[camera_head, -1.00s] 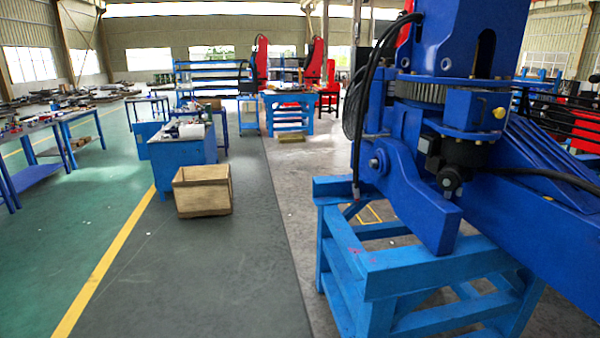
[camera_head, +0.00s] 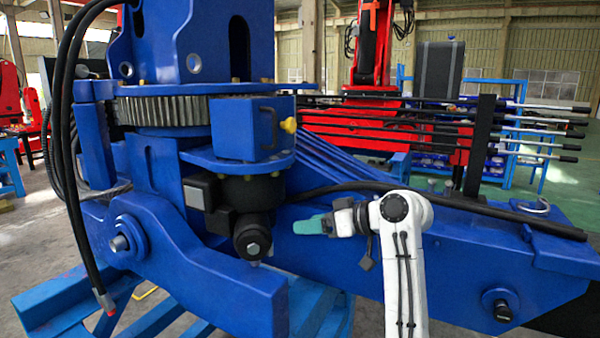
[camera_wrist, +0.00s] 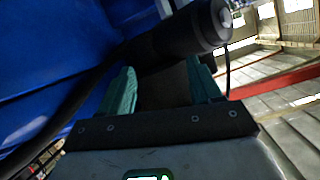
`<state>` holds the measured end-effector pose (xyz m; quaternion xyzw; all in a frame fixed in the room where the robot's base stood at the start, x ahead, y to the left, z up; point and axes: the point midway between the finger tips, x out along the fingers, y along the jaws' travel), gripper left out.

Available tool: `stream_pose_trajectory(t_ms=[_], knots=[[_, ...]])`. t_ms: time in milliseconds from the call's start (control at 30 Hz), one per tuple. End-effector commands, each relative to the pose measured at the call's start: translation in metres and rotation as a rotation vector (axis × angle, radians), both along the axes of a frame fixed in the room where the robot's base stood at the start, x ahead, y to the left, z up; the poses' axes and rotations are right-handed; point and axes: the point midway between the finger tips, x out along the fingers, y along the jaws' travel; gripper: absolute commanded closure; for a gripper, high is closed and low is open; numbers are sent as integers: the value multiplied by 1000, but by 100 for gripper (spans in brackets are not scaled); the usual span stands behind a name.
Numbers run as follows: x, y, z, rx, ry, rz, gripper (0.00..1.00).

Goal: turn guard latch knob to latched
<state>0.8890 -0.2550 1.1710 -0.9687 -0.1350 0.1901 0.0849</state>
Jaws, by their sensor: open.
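A small yellow knob (camera_head: 289,125) sticks out from the right side of a blue box (camera_head: 240,130) with a dark handle on its front. The box sits beside the large toothed ring on the crane. I take this knob for the guard latch knob; its latch position cannot be read. My gripper (camera_head: 310,225), with teal fingers, is below and slightly right of the knob, apart from it, beside the black motor. In the wrist view my open gripper (camera_wrist: 160,85) has nothing between its fingertips; the knob is not seen there.
A black cylindrical motor (camera_head: 250,235) hangs just left of my gripper; it also shows close ahead in the wrist view (camera_wrist: 190,35). A black hose (camera_head: 400,190) runs along the blue crane beam (camera_head: 460,260) behind my arm. Blue stand (camera_head: 70,305) below.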

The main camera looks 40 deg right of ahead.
Motion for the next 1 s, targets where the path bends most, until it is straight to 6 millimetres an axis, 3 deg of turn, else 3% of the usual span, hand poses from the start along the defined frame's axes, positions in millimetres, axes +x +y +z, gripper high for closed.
stream_pose_trajectory(t_ms=[33, 100, 200, 300, 400, 567, 1000], knots=[[3, -18, 35, -15, -76, 2, 36], [2, -36, 80, -34, -168, 17, 36], [-4, -53, 133, -60, -273, 38, 36], [-12, -63, 172, -83, -348, 55, 36], [-17, -68, 194, -97, -389, 65, 36], [-12, -67, 206, -102, -408, 73, 36], [57, -41, 206, -100, -404, 73, 36]])
